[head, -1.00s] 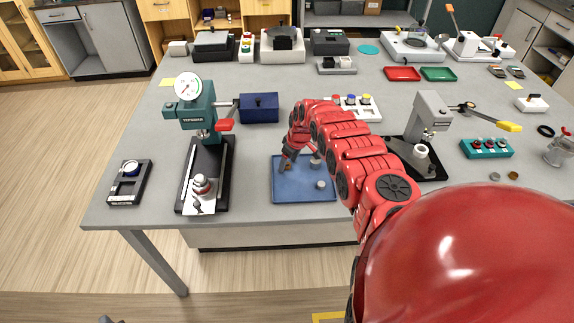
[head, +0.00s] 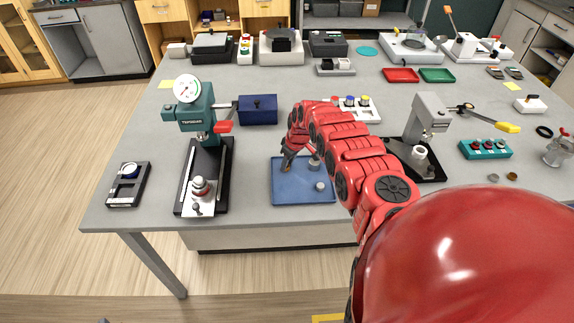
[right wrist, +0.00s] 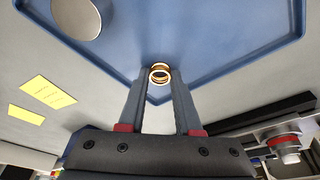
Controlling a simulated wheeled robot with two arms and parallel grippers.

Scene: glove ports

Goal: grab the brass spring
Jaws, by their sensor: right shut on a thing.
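The brass spring (right wrist: 160,73) shows in the right wrist view as a small gold coil between the tips of my right gripper (right wrist: 159,82). The jaws are shut on it, one finger on each side. In the head view my right gripper (head: 287,165) points down over the left part of the blue tray (head: 300,196), and the spring is mostly hidden by the fingers there. Whether the spring still touches the tray I cannot tell. My left gripper is not in view.
Two grey metal pieces, one (head: 320,186) near the front and one (head: 314,164) behind it, are on the tray right of my gripper. A teal press (head: 197,110) stands left, a grey press (head: 430,115) right, a dark blue box (head: 258,109) behind.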

